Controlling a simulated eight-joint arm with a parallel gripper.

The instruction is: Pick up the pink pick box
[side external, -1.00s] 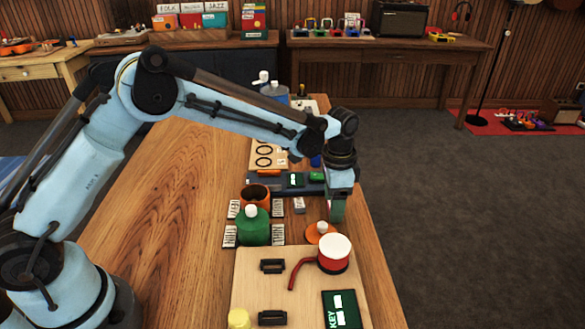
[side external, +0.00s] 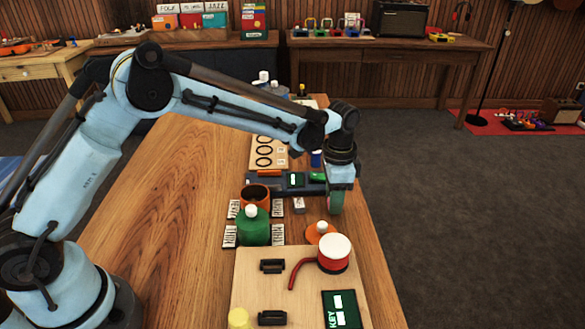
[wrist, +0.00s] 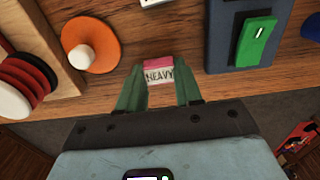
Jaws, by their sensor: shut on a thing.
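The pink pick box (wrist: 158,66) shows in the wrist view between my fingertips, with a pink top and a white label reading "HEAVY". My gripper (wrist: 159,80) has its green fingers shut on it, one on each side. In the side external view my gripper (side external: 336,207) points down over the right part of the wooden table, beyond the orange disc. The box is mostly hidden by the fingers there.
An orange disc with a white knob (side external: 319,232) and a red-and-white round container (side external: 334,254) stand near my gripper. A small pale box (side external: 299,205) lies to its left. A dark blue device with a green part (wrist: 243,40) is close by. The table's right edge is near.

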